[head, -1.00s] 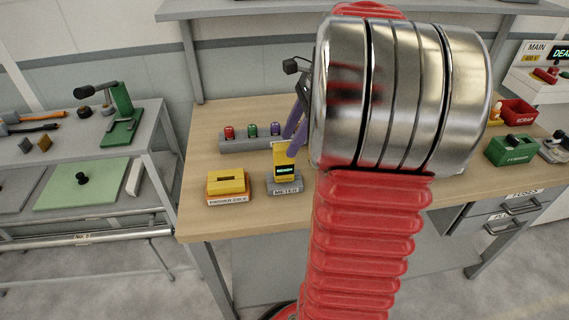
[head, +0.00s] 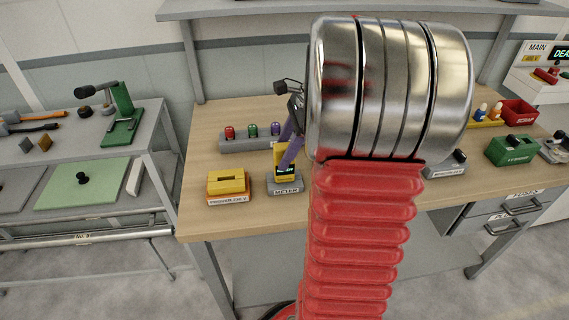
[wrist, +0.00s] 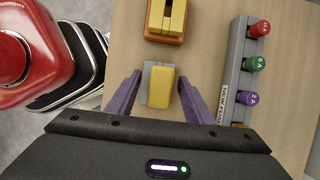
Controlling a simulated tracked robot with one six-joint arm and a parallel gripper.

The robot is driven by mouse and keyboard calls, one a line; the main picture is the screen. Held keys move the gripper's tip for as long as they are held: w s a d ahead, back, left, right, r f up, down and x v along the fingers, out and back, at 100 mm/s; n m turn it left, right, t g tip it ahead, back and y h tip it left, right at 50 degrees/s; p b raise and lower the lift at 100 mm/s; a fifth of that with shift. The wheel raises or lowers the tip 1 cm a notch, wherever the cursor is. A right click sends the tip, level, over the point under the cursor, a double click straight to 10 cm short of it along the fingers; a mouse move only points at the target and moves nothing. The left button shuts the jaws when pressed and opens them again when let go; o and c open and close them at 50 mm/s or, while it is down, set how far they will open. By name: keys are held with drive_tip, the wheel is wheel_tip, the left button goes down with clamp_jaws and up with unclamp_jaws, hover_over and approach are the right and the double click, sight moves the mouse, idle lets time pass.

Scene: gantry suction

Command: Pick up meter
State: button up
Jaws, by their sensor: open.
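The yellow meter (head: 284,172) stands upright on its grey base (head: 285,186), labelled METER, on the wooden bench. In the wrist view the meter (wrist: 161,87) shows from above, between the two purple fingers. My gripper (wrist: 158,92) is open, with one finger on each side of the meter and a gap visible on both sides. In the head view a purple finger of my gripper (head: 288,158) crosses in front of part of the meter and its display. Contact cannot be told.
A yellow block in an orange-based holder (head: 227,184) stands left of the meter. Behind is a grey rack (head: 247,143) with red, green and purple fuses. A green box (head: 512,149) and red bin (head: 518,113) stand at the right. My arm hides the bench's middle.

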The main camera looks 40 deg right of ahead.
drive_tip(key=shift+c, duration=0.5)
clamp_jaws()
drive_tip(key=shift+r, duration=0.1)
